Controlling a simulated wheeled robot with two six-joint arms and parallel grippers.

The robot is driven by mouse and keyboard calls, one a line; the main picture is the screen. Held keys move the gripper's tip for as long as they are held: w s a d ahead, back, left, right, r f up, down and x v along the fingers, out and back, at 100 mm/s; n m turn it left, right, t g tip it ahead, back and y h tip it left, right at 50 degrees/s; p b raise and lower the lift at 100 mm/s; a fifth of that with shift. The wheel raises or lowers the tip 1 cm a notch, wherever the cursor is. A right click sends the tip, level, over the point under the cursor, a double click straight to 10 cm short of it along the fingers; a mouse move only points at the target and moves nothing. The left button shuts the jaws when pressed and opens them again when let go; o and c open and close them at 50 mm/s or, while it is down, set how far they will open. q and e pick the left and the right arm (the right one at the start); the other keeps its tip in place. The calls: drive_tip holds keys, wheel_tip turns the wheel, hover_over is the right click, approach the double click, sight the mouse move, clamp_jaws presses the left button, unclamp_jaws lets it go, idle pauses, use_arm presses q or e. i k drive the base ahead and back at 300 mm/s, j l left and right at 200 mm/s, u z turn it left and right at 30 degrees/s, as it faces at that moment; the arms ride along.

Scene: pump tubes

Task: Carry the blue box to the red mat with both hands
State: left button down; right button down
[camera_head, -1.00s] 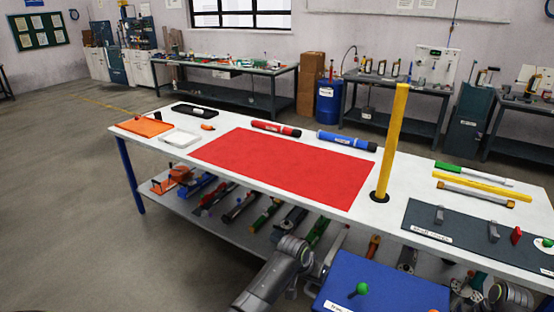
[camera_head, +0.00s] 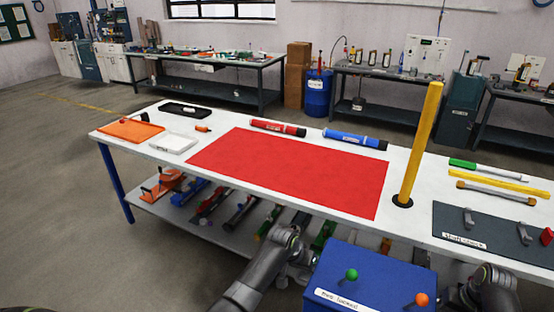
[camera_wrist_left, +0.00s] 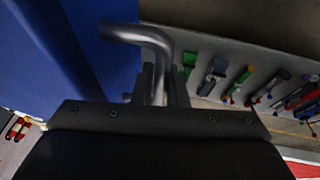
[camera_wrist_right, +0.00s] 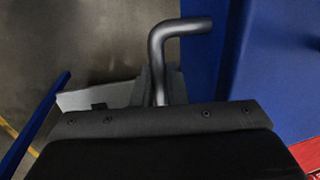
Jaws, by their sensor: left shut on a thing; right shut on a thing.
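The blue box (camera_head: 355,274) is at the bottom of the head view, in front of the table's near edge, with a green knob, an orange knob and a white label on it. My left gripper, at the end of the left arm, is shut on the box's grey side handle (camera_wrist_left: 150,42) in the left wrist view. My right gripper is shut on the opposite grey handle (camera_wrist_right: 172,45) in the right wrist view. In the head view the fingertips are hidden beside the box. The red mat (camera_head: 295,168) lies flat and empty on the white table, beyond the box.
A tall yellow post (camera_head: 418,145) stands right of the mat. A dark board (camera_head: 480,225) with clips lies at the right. A red tube (camera_head: 277,127) and a blue tube (camera_head: 354,139) lie behind the mat. An orange tray (camera_head: 131,131) is at the left. A lower shelf holds several tools.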

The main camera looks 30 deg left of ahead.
sight(287, 162)
drive_tip(key=i+j, duration=0.1)
drive_tip(key=j, duration=1.05)
drive_tip(key=i+j, duration=0.15)
drive_tip(key=j, duration=0.4)
drive_tip(key=i+j, duration=0.1)
drive_tip(key=j, duration=1.05)
drive_tip(key=i+j, duration=0.15)
drive_tip(key=j, duration=0.4)
